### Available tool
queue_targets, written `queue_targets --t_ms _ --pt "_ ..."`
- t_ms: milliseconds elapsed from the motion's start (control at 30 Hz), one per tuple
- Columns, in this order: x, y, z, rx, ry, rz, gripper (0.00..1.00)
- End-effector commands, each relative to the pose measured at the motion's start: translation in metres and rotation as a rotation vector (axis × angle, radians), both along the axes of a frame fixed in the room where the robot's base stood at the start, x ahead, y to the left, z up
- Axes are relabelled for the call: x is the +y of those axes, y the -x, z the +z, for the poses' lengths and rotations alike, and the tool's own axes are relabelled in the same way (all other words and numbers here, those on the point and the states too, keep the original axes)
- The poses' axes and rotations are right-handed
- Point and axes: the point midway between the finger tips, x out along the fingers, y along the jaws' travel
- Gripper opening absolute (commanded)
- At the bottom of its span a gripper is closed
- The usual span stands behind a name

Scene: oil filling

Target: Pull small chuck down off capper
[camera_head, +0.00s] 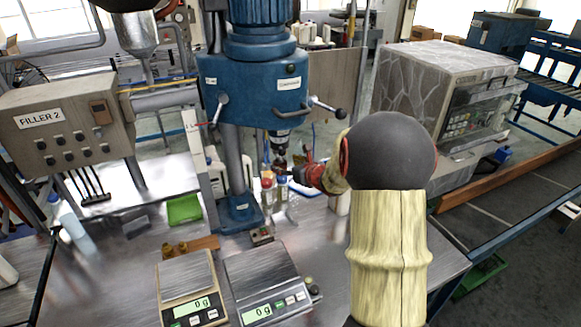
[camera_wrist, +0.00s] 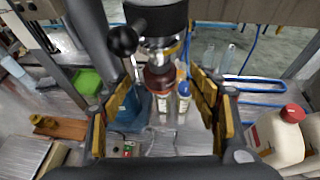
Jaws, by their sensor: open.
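The capper (camera_head: 253,85) is a blue press-like machine on a column. Its dark spindle (camera_head: 280,138) points down and also shows at the top of the wrist view (camera_wrist: 155,25). The small chuck (camera_wrist: 158,80) is a reddish-brown piece at the spindle's lower end, below a yellowish band. My gripper (camera_wrist: 164,100) is open. Its yellow-padded fingers stand left and right of the chuck, with visible gaps on both sides.
Bottles with red (camera_head: 267,183) and blue (camera_head: 283,180) caps stand near the capper column. Two scales (camera_head: 188,275) (camera_head: 262,272) stand at the front. A green tray (camera_head: 184,209) lies left of the base. A white red-capped jug (camera_wrist: 283,138) is at right in the wrist view.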

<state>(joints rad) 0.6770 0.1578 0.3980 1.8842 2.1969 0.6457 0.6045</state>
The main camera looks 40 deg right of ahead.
Motion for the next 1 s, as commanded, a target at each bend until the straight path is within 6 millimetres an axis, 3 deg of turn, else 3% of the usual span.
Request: queue_targets --t_ms 200,400,767,1000 --pt "-0.003 -0.031 -0.014 0.001 0.002 0.003 0.6" --pt "-0.006 -0.046 -0.02 0.0 0.003 0.001 0.6" --pt "-0.006 -0.05 -0.021 0.0 0.003 0.001 0.6" --pt "-0.006 -0.05 -0.021 0.0 0.003 0.001 0.46"
